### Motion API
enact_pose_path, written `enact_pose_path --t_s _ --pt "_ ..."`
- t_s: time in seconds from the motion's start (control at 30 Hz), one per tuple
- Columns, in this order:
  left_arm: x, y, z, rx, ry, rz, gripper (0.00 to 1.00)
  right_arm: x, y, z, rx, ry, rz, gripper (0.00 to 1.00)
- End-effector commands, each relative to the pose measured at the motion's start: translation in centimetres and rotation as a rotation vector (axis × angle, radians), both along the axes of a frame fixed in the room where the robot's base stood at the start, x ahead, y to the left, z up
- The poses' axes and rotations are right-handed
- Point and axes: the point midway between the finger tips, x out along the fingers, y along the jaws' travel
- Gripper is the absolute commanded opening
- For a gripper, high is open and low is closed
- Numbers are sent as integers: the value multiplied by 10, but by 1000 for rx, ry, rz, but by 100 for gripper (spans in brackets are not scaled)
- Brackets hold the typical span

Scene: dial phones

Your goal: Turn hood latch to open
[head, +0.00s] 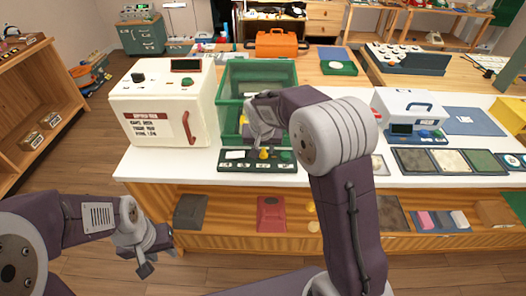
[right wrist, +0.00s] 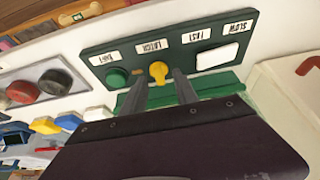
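The hood (head: 283,72) is a green box with clear panels on the white counter in the head view. A dark green control panel (head: 230,165) stands in front of it. The yellow latch knob (head: 264,154) sits on this panel, and shows under the label "LATCH" in the right wrist view (right wrist: 158,71). My right gripper (head: 262,141) is over the panel. In the right wrist view its two fingers (right wrist: 160,80) are apart, one on each side of the knob; whether they touch it I cannot tell. My left gripper (head: 157,258) is open and empty, low at the left before the counter.
The panel also has a green button (right wrist: 117,78) beside the knob and a white switch (right wrist: 217,57). A cream box (head: 165,100) with a red handle stands left of the hood. A white case (head: 410,105) and sample tiles (head: 415,160) are at the right.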

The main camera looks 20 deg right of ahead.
Motion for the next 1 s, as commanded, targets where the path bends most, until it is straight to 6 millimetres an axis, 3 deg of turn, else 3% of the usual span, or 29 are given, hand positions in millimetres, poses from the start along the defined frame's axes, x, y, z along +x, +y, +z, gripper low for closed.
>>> enact_pose_path --t_s 0.1,0.4,0.53,1.0 --pt "0 0 -2 0 0 0 36 5 -2 -12 0 1 -1 35" --pt "0 0 -2 0 0 0 36 7 -2 -15 -1 -2 0 35" --pt "0 0 -2 0 0 0 36 6 -2 -15 -1 -2 0 0" --pt "0 0 11 0 0 0 36 6 -3 -11 1 1 73 0"
